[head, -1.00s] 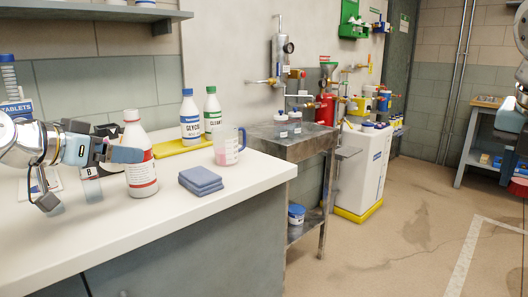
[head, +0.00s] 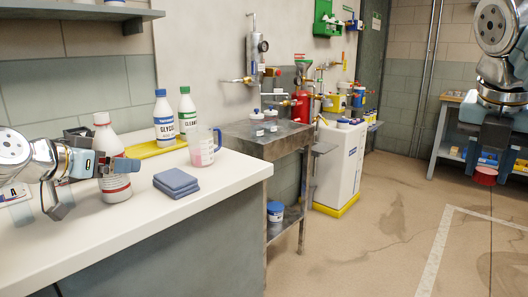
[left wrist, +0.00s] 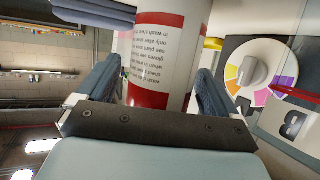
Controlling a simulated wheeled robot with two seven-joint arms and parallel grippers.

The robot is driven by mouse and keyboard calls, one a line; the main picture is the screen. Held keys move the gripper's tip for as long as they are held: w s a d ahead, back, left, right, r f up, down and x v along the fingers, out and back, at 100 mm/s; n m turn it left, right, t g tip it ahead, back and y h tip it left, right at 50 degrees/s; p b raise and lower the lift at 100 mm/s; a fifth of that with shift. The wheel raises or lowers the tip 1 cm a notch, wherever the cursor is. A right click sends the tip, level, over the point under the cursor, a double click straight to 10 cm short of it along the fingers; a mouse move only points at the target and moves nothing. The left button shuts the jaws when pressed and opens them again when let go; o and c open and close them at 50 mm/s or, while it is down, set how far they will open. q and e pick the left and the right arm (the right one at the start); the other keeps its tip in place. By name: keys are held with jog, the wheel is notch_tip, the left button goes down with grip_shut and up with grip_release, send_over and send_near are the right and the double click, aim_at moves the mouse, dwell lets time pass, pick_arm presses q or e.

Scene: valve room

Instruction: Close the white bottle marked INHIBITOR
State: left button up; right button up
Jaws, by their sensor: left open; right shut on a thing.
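The white bottle (head: 103,140) with red label bands stands upright on the white counter at the left. Its marking cannot be read in the head view. My left gripper (head: 118,166) is at its side; in the left wrist view the open fingers (left wrist: 155,92) stand on either side of the bottle (left wrist: 172,45), with gaps visible. The bottle's top is outside the wrist view. My right gripper (head: 484,150) is at the far right, away from the counter, shut on a red cap (head: 485,177) held below its fingers.
Folded blue cloths (head: 176,182) and a measuring jug (head: 203,147) with pink liquid stand right of the bottle. A GLYCOL bottle (head: 164,120) and a green-capped bottle (head: 187,110) stand behind by a yellow tray (head: 150,149). A coloured dial (left wrist: 255,68) lies beside the bottle. The counter's front is clear.

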aim_at(107, 116)
pick_arm(q)
jog(key=c, duration=1.3)
jog(key=shift+r, duration=0.2)
